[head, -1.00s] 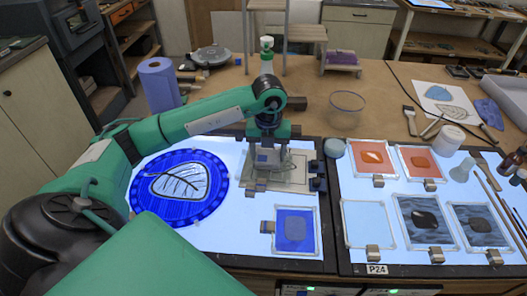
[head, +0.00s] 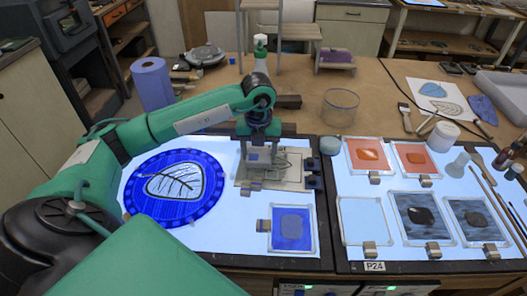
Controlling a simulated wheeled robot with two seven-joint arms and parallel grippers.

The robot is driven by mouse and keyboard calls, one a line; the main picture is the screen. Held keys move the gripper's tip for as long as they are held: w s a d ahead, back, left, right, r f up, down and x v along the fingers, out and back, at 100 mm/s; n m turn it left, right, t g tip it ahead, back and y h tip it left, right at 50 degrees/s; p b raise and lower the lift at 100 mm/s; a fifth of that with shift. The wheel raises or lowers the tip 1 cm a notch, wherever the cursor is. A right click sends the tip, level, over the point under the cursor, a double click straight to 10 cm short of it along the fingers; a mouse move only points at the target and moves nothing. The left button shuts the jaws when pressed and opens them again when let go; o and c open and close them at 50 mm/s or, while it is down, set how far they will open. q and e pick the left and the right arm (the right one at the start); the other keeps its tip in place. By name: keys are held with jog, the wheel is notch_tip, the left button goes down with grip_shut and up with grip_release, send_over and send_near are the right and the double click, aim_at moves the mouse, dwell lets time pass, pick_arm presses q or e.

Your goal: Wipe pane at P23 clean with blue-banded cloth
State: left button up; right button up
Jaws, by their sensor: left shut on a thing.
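My left gripper (head: 257,168) points down over a clear pane (head: 291,178) on the left light table. It is shut on a small pale thing with a bluish patch, perhaps the blue-banded cloth; the gripper hides most of it. The held thing is low at the pane, but I cannot tell whether it touches the glass. The pane lies near the table's right edge, over a sheet with dark lines, and is partly hidden by the gripper. No P23 label is readable. My right gripper is not in view.
A round blue leaf panel (head: 207,187) lies left of the pane, and a blue pane (head: 292,222) lies in front. Dark clamps (head: 313,173) stand on the right. A second light table with several panes bears the label P24 (head: 374,266).

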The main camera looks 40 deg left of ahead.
aim_at(270, 157)
pick_arm(q)
jog(key=shift+s+a, duration=0.3)
jog(key=shift+a, duration=0.3)
jog(key=shift+s+a, duration=0.3)
jog(key=shift+a, duration=0.25)
jog(key=shift+w+d, duration=0.25)
jog(key=shift+d, duration=0.45)
jog(key=shift+w+d, duration=0.2)
jog(key=shift+d, duration=0.45)
jog(key=shift+w+d, duration=0.2)
jog(key=shift+d, duration=0.5)
jog(key=shift+w+d, duration=0.15)
jog(key=shift+d, duration=0.55)
jog(key=shift+s+a+b, duration=0.2)
jog(key=shift+s+a, duration=0.2)
jog(key=shift+a, duration=0.4)
jog(key=shift+s+a+b, duration=0.25)
jog(key=shift+s+a, duration=0.2)
jog(key=shift+a, duration=0.4)
jog(key=shift+s+a+b, duration=0.2)
jog(key=shift+s+a, duration=0.2)
jog(key=shift+a, duration=0.4)
jog(key=shift+r, duration=0.1)
jog(key=shift+r+p, duration=1.6)
jog(key=shift+r, duration=0.9)
jog(key=shift+f, duration=0.1)
